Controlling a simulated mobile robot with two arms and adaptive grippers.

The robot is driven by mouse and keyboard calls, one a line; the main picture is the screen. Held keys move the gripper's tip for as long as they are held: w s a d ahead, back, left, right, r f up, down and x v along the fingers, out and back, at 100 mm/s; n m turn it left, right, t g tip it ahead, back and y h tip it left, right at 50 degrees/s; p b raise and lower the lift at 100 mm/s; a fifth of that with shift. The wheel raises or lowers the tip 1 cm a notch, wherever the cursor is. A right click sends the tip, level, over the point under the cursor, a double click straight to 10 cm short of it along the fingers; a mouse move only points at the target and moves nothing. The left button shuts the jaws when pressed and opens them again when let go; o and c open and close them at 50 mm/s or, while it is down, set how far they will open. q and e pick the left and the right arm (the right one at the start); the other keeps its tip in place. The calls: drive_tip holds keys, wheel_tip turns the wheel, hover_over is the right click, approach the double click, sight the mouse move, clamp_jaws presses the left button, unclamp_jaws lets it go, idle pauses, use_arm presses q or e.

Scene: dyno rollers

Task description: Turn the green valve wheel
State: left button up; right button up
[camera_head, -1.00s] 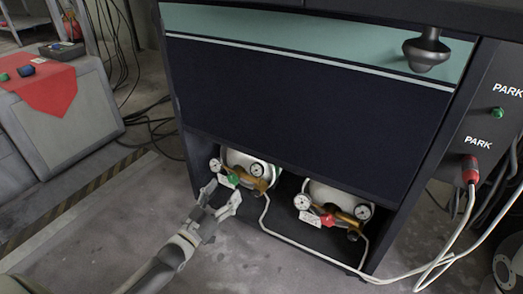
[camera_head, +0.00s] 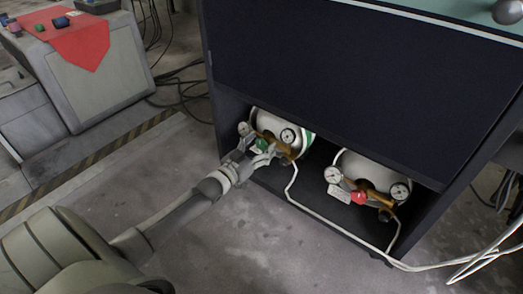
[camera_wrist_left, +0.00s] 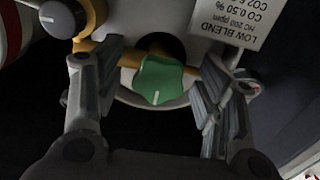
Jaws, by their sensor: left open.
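The green valve wheel (camera_head: 262,146) sits on the brass regulator of the left gas cylinder (camera_head: 290,125), low in the dark cabinet. In the left wrist view the green valve wheel (camera_wrist_left: 158,80) shows a white mark and lies between my open fingers. My left gripper (camera_head: 261,149) reaches to it from the lower left; in the wrist view the left gripper (camera_wrist_left: 150,95) has one finger on each side of the wheel, with gaps on both sides. My right gripper is not in view.
A second cylinder (camera_head: 367,168) with a red valve wheel (camera_head: 358,197) stands to the right. A white hose (camera_head: 291,190) runs along the cabinet's lower edge. A label tag (camera_wrist_left: 230,25) hangs beside the green wheel. The grey floor in front is clear.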

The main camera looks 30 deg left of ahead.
use_arm(q)
drive_tip(key=shift+w, duration=0.4)
drive_tip(key=c, duration=1)
drive_tip(key=shift+c, duration=0.2)
